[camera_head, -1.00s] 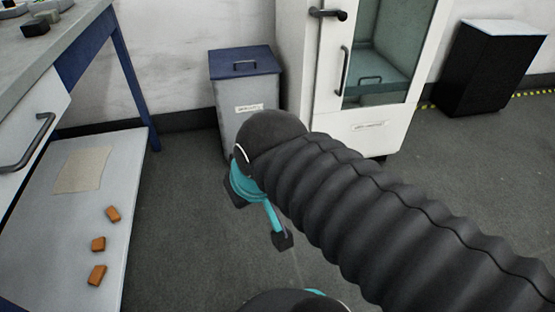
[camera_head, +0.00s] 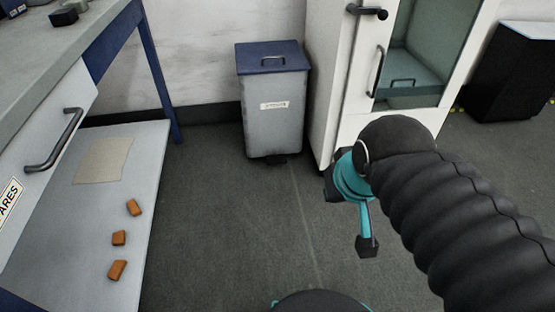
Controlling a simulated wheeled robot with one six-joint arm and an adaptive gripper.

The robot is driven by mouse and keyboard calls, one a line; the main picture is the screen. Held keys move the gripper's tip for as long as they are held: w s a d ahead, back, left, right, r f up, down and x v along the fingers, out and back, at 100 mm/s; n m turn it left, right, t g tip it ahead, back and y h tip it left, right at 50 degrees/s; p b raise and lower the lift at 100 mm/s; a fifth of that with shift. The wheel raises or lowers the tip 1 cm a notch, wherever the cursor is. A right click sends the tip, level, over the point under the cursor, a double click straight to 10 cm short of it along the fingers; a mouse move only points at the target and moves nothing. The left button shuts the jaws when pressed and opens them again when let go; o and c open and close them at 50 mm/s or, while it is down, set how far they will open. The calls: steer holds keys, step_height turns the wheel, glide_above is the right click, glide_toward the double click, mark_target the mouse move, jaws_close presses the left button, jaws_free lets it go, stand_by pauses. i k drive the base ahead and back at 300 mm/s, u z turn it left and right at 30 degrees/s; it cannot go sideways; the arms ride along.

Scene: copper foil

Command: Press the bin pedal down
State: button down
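The bin (camera_head: 271,115) is grey with a blue lid (camera_head: 272,57) and stands against the back wall, left of the white cabinet. Its lid is shut. A small dark pedal (camera_head: 278,160) shows low at the bin's front, close to the floor. My gripper (camera_head: 350,208) hangs to the right of the bin and nearer to me, apart from it. Only part of the gripper shows, with teal and black parts, and my arm covers the rest. I cannot tell whether it is open or shut.
The white cabinet (camera_head: 345,85) with a glass front stands right of the bin. At left is a workbench with a low shelf (camera_head: 115,185) holding several orange-brown blocks (camera_head: 119,238) and a beige sheet (camera_head: 104,161). The floor (camera_head: 235,225) before the bin is clear.

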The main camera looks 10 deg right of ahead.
mark_target(275, 158)
steer(key=i, duration=0.95)
